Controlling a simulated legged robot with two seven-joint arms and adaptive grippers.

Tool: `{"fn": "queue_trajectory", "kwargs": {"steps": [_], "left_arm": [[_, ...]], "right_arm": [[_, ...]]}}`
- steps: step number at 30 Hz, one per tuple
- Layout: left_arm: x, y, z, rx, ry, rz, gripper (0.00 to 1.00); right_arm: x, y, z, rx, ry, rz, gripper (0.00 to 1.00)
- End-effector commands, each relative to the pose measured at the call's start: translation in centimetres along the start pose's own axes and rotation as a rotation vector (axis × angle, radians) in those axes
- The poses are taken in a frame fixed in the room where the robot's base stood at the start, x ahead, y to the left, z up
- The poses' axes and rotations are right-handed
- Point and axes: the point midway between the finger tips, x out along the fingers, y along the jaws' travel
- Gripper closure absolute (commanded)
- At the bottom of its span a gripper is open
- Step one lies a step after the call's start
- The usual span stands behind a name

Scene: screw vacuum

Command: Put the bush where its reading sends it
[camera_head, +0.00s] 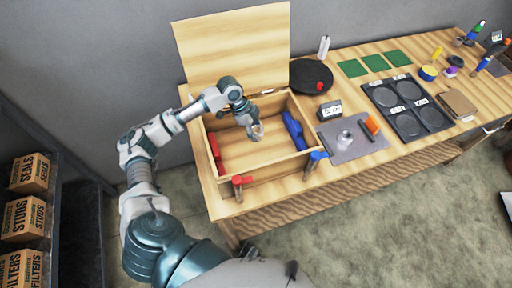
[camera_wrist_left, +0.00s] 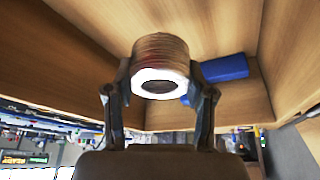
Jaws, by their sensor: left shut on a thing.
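The bush (camera_wrist_left: 160,68) is a short brownish cylinder with a pale end ring and a dark hole. In the left wrist view it sits between the two fingers of my left gripper (camera_wrist_left: 160,92), which is shut on it. In the head view my left gripper (camera_head: 256,131) hangs inside or just over the open wooden box (camera_head: 262,170), holding the bush near the middle. A red block (camera_head: 216,154) lies along the box's left side and a blue block (camera_head: 293,130) along its right. A small display unit (camera_head: 330,110) stands right of the box; its reading is too small to tell.
The box's lid (camera_head: 235,45) stands upright behind it. A grey mat (camera_head: 352,146) holds a metal ring-like part (camera_head: 345,138). A black tray (camera_head: 408,107) has several labelled round wells. Green squares (camera_head: 375,62) and a black disc (camera_head: 312,76) lie behind. Red (camera_head: 241,184) and blue (camera_head: 316,158) handles stand at the front.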

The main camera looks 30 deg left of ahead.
Motion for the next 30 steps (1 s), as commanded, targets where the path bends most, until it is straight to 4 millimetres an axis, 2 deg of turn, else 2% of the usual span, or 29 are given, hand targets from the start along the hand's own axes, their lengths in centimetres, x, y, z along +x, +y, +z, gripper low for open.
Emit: {"fn": "queue_trajectory", "kwargs": {"steps": [4, 11, 16, 19, 24, 25, 27, 30], "left_arm": [[2.5, 0.1, 0.7, 0.001, -0.001, 0.000, 1.00], [4.8, 0.0, 2.0, 0.000, 0.002, 0.001, 1.00], [7.6, 0.0, 3.2, 0.000, 0.002, 0.002, 1.00], [8.2, -0.1, 3.5, 0.001, 0.004, 0.000, 1.00], [8.2, -0.1, 3.4, 0.001, 0.002, 0.000, 1.00], [8.3, 0.0, 3.5, 0.001, 0.000, 0.002, 0.39], [8.3, 0.0, 3.3, 0.001, -0.001, 0.002, 0.21], [8.3, 0.1, 3.2, 0.002, -0.001, 0.001, 0.21]], "right_arm": [[-0.3, 0.2, -0.6, 0.001, 0.004, -0.002, 0.44], [-0.8, 0.1, -1.2, 0.002, 0.005, 0.002, 0.44], [-1.3, 0.1, -1.9, 0.003, 0.007, 0.003, 0.44], [-1.5, 0.1, -2.3, 0.004, 0.010, 0.003, 0.44], [-1.6, 0.1, -2.2, 0.004, 0.010, 0.003, 0.44], [-1.6, 0.1, -2.2, 0.004, 0.009, 0.003, 0.44], [-1.6, 0.1, -2.1, 0.004, 0.008, 0.003, 0.44], [-1.5, 0.1, -2.1, 0.004, 0.006, 0.003, 0.44]]}}
